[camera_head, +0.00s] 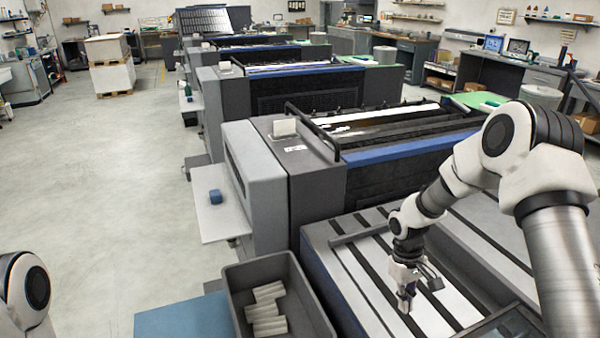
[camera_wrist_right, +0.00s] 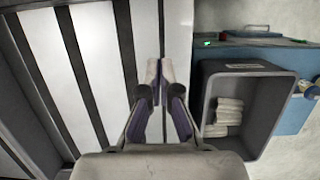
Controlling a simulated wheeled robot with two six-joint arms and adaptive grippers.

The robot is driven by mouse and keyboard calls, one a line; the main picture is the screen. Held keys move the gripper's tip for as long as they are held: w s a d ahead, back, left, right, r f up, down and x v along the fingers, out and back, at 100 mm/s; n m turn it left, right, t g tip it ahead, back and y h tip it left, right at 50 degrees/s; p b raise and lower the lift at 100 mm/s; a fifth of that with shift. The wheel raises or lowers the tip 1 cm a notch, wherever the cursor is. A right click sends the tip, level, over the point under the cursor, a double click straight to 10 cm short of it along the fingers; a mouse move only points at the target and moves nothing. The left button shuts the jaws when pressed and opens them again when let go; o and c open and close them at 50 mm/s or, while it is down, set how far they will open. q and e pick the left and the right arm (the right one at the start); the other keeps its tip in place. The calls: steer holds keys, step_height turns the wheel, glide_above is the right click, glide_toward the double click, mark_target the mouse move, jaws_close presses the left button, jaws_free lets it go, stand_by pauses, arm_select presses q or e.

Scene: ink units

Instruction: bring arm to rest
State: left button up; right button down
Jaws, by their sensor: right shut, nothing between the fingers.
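My right arm comes in from the right in the head view and reaches down over the striped grey and white top of the nearest machine (camera_head: 365,262). My right gripper (camera_head: 407,303) points downward there, shut and empty. In the right wrist view the fingertips of the right gripper (camera_wrist_right: 160,70) are together over a white strip, with nothing between them. Only a white and black joint of my left arm shows at the lower left of the head view; the left gripper is out of the picture.
A grey bin (camera_head: 232,300) with several pale rolls (camera_head: 266,310) stands left of the right gripper, beside a blue surface (camera_head: 185,318). It also shows in the right wrist view (camera_wrist_right: 262,72). The floor at left is clear.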

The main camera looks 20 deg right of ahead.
steer(key=s+f, duration=0.2)
steer(key=s+a+f+g, duration=0.1)
steer(key=s+f, duration=0.1)
steer(key=s+a+f+g+b, duration=0.1)
steer(key=s+f, duration=0.1)
steer(key=shift+s+a+f+n+h, duration=0.1)
steer(key=shift+s+a+n+h, duration=0.1)
steer(key=shift+n+h, duration=0.15)
steer(key=s+a+f+y+b, duration=0.1)
steer(key=s+a+f, duration=0.3)
steer(key=s, duration=0.3)
steer(key=s+a+f+m+t, duration=0.1)
steer(key=s+a+f, duration=0.3)
steer(key=s, duration=0.3)
steer(key=s+a+f+y+b, duration=0.1)
steer(key=s+a+f, duration=0.35)
steer(key=s, duration=0.35)
steer(key=w+t, duration=0.2)
steer(key=w, duration=0.1)
steer(key=w+m+t+h, duration=0.1)
steer(key=w, duration=0.1)
steer(key=shift+w+d+r+t, duration=0.15)
steer(key=shift+d+r+t, duration=0.15)
steer(key=shift+r+t, duration=0.1)
